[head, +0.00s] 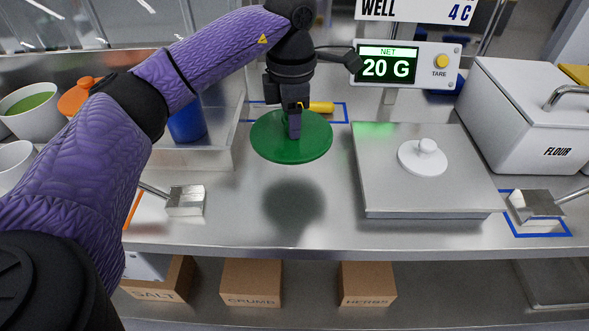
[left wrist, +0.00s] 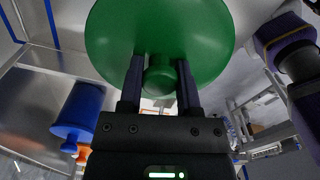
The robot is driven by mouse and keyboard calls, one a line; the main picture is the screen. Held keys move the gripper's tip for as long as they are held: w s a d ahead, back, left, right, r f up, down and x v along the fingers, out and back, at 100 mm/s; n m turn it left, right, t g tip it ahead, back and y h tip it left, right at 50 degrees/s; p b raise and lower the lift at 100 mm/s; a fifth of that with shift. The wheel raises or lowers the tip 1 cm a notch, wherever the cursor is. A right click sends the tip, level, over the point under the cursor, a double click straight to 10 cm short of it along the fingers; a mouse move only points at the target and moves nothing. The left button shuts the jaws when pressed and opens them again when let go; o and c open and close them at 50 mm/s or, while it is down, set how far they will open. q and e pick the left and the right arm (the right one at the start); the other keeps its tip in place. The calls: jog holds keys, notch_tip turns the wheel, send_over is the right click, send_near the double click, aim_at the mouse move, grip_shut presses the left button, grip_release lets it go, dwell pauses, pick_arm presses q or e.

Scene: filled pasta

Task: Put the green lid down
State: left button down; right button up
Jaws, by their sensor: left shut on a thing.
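The green lid (head: 291,142) is a round disc held level above the steel counter, with its shadow below it. My left gripper (head: 295,130) comes down from above and is shut on the lid's knob. In the left wrist view the two fingers (left wrist: 160,85) sit on either side of the green knob, and the lid (left wrist: 160,30) spreads out beyond them. The lid is apart from the counter. My right gripper does not show.
A steel scale plate (head: 385,190) with a white knobbed lid (head: 424,160) on it stands to the right. The flour bin (head: 520,110) is at far right. Square metal scoops (head: 186,201) lie at both sides. Counter below the lid is clear.

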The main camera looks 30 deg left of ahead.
aim_at(292, 173)
pick_arm(q)
notch_tip(292, 173, down, 10)
jog(key=b, duration=0.2)
jog(key=shift+r+b, duration=0.1)
jog(key=shift+b, duration=0.2)
jog(key=shift+r, duration=0.15)
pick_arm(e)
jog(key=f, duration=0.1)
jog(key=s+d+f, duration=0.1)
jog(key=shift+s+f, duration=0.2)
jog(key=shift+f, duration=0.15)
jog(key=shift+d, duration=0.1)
pick_arm(q)
jog(key=shift+c, duration=1.5)
grip_release()
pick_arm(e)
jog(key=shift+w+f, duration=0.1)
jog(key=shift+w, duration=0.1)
pick_arm(q)
notch_tip(292, 173, up, 12)
jog(key=p, duration=0.3)
jog(key=shift+r+p, duration=0.1)
jog(key=shift+p, duration=0.3)
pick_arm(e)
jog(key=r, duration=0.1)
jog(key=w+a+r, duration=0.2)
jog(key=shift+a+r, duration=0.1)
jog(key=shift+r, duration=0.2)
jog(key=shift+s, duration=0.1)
